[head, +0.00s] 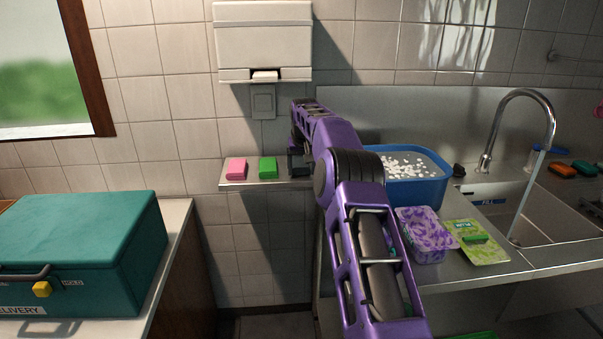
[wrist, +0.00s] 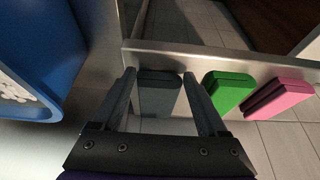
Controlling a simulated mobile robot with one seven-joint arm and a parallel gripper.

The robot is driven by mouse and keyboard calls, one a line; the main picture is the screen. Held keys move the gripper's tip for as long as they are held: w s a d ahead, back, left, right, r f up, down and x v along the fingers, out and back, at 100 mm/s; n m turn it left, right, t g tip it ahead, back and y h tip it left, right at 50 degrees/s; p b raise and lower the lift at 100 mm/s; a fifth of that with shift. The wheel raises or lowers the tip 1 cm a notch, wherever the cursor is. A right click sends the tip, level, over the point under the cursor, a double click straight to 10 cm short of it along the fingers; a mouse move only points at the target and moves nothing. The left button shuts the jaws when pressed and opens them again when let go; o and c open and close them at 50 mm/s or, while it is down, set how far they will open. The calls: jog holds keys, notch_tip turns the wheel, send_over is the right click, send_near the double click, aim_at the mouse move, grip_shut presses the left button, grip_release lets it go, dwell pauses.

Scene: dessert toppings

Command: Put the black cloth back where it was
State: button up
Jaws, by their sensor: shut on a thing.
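The black cloth (wrist: 158,98) is a dark, folded, block-like piece at the metal shelf (wrist: 215,61) in the wrist view. My gripper (wrist: 160,76) is shut on it, with one finger along each side. In the head view my gripper (head: 300,163) is at the right part of the small wall shelf (head: 225,184), and my arm hides part of this spot. I cannot tell whether the cloth's underside touches the shelf. To its left in the head view are a green cloth (head: 267,171) and a pink cloth (head: 236,168), apart from each other.
A blue tub (head: 415,190) with white bits stands on the steel counter right of my arm. A purple-patterned tub (head: 424,233) and a green packet (head: 475,241) lie in front of it. A sink (head: 510,205) with running tap is further right. A teal delivery box (head: 80,240) stands left.

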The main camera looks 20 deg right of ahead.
jog(key=shift+f, duration=0.25)
jog(key=o, duration=1.3)
jog(key=shift+o, duration=0.2)
jog(key=shift+r, duration=0.1)
jog(key=v, duration=1.2)
